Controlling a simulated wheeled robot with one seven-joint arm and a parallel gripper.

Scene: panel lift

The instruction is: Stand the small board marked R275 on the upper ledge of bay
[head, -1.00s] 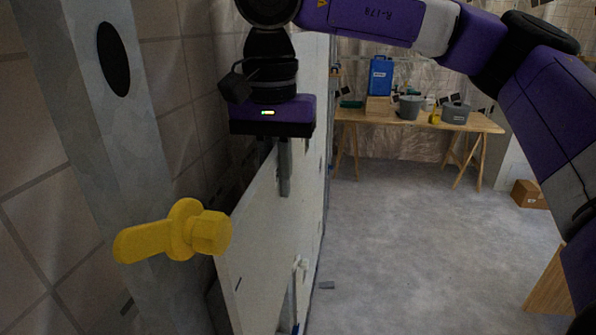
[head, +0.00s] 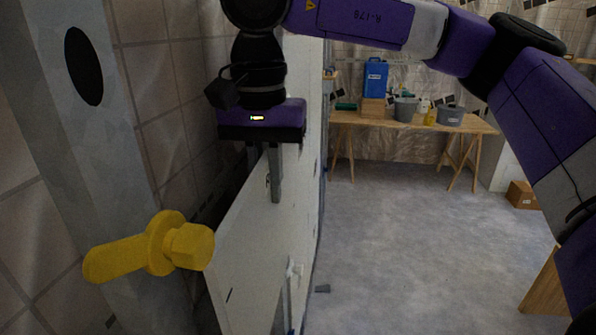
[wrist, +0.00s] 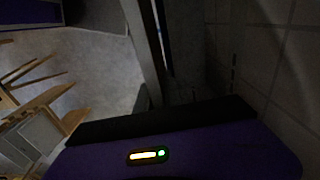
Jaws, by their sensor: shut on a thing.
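My gripper (head: 270,185) points down in the head view, shut on the top edge of a pale, thin board (head: 248,250). One grey finger shows on the board's near face; the other is mostly hidden behind it. The board hangs upright, seen steeply along its face, with a small dark mark low on it. I cannot read R275 on it. Its lower edge runs out of the picture. In the wrist view my purple gripper body fills the bottom, and its fingertips are hidden. I cannot make out the upper ledge of the bay in either view.
A grey steel post (head: 85,150) with a yellow handle (head: 150,250) stands close at the left, before a tiled wall (head: 180,95). A wooden trestle table (head: 415,122) with buckets stands at the back. A cardboard box (head: 522,195) lies at right.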

